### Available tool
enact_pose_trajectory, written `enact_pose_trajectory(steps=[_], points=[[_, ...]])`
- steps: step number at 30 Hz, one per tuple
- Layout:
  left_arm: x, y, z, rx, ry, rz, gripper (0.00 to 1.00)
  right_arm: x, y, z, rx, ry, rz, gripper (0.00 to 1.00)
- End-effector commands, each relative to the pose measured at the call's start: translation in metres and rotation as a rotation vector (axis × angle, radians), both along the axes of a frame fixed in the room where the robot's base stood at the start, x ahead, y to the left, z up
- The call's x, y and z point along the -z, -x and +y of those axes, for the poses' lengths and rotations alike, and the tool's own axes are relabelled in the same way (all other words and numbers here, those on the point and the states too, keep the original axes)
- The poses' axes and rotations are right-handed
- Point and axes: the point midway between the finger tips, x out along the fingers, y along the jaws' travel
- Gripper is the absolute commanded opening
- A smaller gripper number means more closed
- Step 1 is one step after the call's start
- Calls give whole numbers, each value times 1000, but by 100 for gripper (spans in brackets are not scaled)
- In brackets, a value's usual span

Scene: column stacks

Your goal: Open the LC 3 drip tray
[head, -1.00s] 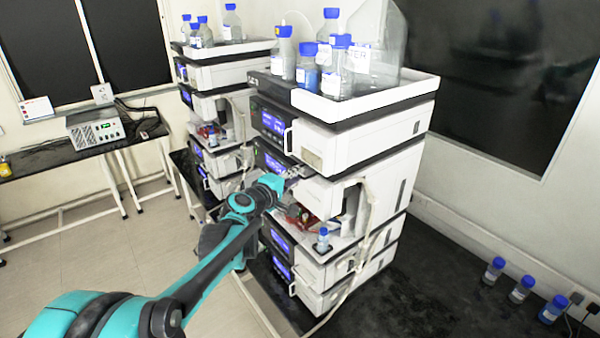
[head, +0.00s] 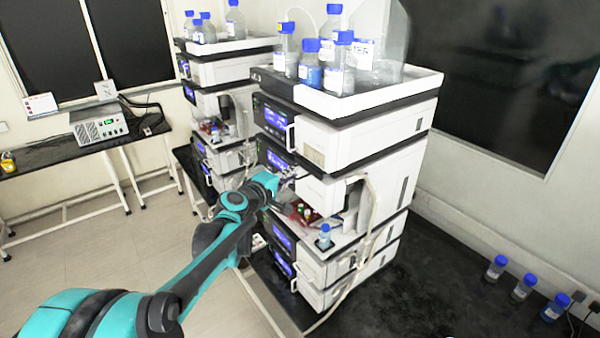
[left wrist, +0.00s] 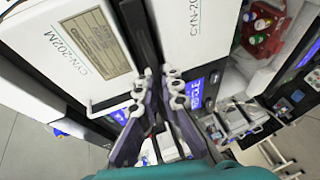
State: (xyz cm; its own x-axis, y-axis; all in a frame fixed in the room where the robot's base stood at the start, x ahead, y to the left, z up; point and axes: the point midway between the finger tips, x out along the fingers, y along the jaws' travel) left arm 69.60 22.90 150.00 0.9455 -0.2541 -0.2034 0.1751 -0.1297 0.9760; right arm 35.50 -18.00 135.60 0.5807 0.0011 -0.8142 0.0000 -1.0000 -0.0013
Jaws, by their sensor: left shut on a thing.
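The nearer instrument stack (head: 360,145) stands on a black bench in the head view. My left gripper (head: 287,178) is at the front of this stack, just below the second module's lit display. The left wrist view also shows my left gripper (left wrist: 172,88), its fingers close together and shut on a small part at the module front. I take this part to be the drip tray's front, but the fingers hide most of it. I cannot read a label naming LC 3. No clearly open tray shows. My right gripper is out of view.
A bay below the gripper holds a red rack (head: 309,211), and a small blue-capped bottle (head: 324,237) stands there. Several bottles stand in the white top tray (head: 420,88). A second stack (head: 222,70) is close behind. Floor at the left (head: 110,240) is clear.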

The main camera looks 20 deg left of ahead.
Motion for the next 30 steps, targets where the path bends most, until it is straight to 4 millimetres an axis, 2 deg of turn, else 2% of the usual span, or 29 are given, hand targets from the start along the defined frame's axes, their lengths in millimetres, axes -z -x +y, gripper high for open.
enact_pose_trajectory(steps=[1, 6, 12, 23, 25, 30], points=[[2, 13, 12, -6, 0, 0, 0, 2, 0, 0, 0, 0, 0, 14], [2, 53, 43, -7, -2, 0, 0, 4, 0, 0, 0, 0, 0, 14], [1, 82, 64, -3, -1, -1, 0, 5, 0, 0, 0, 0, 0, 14], [1, 88, 67, 0, -2, -1, 0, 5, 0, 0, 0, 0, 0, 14], [1, 87, 67, 0, -2, -1, 15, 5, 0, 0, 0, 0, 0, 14], [1, 87, 67, 0, -1, 0, 15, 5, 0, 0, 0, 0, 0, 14]])
